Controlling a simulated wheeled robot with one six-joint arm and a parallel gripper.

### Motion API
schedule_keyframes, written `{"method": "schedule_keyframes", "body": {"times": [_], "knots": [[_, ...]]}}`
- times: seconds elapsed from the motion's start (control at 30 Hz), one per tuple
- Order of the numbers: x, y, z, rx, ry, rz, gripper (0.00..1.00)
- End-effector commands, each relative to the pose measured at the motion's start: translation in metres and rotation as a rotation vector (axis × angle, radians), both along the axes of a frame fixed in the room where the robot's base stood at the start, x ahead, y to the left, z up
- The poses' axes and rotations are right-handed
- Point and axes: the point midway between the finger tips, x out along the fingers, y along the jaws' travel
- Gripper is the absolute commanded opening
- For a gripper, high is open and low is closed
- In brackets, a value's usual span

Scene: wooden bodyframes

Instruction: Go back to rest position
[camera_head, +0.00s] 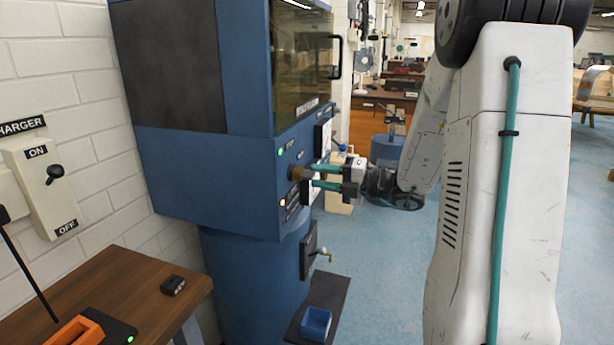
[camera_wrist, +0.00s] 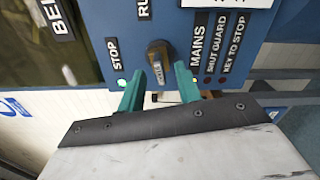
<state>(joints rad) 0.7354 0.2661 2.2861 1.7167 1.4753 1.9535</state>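My gripper (camera_head: 315,177) is in front of the control panel of a blue machine (camera_head: 210,170). Its two teal fingers are spread apart with a gap between them. In the wrist view, my gripper (camera_wrist: 160,78) has its fingertips on either side of a dark rotary knob (camera_wrist: 158,58), with a gap visible at each side. The knob also shows in the head view (camera_head: 297,173), just at the fingertips. Nothing is held. My white arm with a teal cable fills the right of the head view.
A wooden table (camera_head: 110,285) with an orange holder (camera_head: 75,332) stands at the lower left. A charger switch (camera_head: 45,180) is on the white brick wall. Blue floor (camera_head: 380,270) lies open between machine and arm.

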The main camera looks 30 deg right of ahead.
Motion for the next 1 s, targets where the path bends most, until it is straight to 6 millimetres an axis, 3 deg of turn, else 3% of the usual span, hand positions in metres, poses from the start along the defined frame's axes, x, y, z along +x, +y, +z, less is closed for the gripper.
{"method": "schedule_keyframes", "body": {"times": [0.33, 0.73, 0.87, 0.97, 1.0], "knots": [[-0.044, -0.035, 0.000, 0.002, -0.001, -0.003, 0.34], [-0.051, -0.040, 0.000, -0.038, -0.029, -0.001, 0.34], [-0.058, -0.031, -0.014, -0.234, -0.111, 0.053, 0.34], [-0.081, -0.009, -0.034, -0.499, -0.214, 0.202, 0.34], [-0.092, 0.007, -0.037, -0.623, -0.280, 0.298, 0.34]]}}
